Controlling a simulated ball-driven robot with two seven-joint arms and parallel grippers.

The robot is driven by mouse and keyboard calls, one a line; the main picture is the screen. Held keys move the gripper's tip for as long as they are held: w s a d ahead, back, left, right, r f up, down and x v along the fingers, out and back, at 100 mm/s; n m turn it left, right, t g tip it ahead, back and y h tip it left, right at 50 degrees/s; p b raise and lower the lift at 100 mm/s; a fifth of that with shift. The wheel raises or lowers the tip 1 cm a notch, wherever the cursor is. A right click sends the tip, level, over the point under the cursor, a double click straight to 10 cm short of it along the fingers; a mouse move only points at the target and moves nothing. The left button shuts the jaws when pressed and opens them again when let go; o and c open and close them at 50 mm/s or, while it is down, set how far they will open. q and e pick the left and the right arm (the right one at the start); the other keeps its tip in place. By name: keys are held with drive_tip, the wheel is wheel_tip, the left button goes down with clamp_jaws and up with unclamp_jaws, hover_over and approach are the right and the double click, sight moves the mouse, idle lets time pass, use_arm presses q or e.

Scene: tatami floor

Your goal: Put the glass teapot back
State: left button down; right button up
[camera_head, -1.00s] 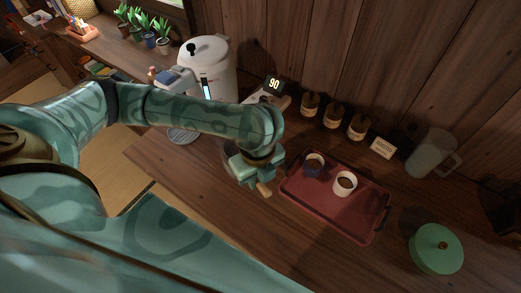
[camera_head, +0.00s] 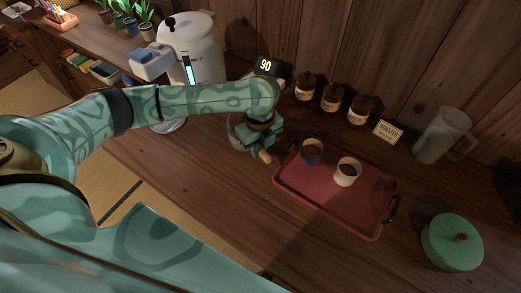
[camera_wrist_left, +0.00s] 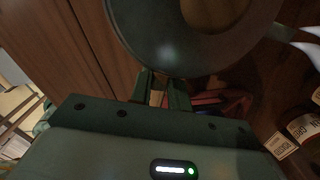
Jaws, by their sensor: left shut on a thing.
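My left gripper (camera_head: 262,145) is shut on the handle of the glass teapot (camera_head: 237,132). The teapot is clear and mostly hidden behind the gripper and wrist in the head view. The wooden handle end pokes out below the fingers. In the left wrist view, the fingers (camera_wrist_left: 165,92) close on the handle, and the round glass body (camera_wrist_left: 140,45) fills the top. The teapot is just in front of the scale reading 90 (camera_head: 265,66). I cannot tell whether it touches the counter. My right gripper is not in view.
A white water boiler (camera_head: 192,45) stands behind left. Jars (camera_head: 331,98), a sign (camera_head: 388,131), a clear pitcher (camera_head: 440,137) and a green lidded pot (camera_head: 452,243) stand to the right.

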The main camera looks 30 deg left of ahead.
use_arm(q)
drive_tip(key=shift+w+f, duration=0.1)
drive_tip(key=shift+f, duration=0.35)
drive_tip(key=shift+r, duration=0.15)
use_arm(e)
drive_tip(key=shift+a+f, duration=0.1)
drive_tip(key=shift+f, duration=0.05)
use_arm(q)
drive_tip(key=c, duration=1.3)
unclamp_jaws()
wheel_tip(320, 180, up, 12)
drive_tip(key=p, duration=0.6)
drive_tip(key=shift+d, duration=0.1)
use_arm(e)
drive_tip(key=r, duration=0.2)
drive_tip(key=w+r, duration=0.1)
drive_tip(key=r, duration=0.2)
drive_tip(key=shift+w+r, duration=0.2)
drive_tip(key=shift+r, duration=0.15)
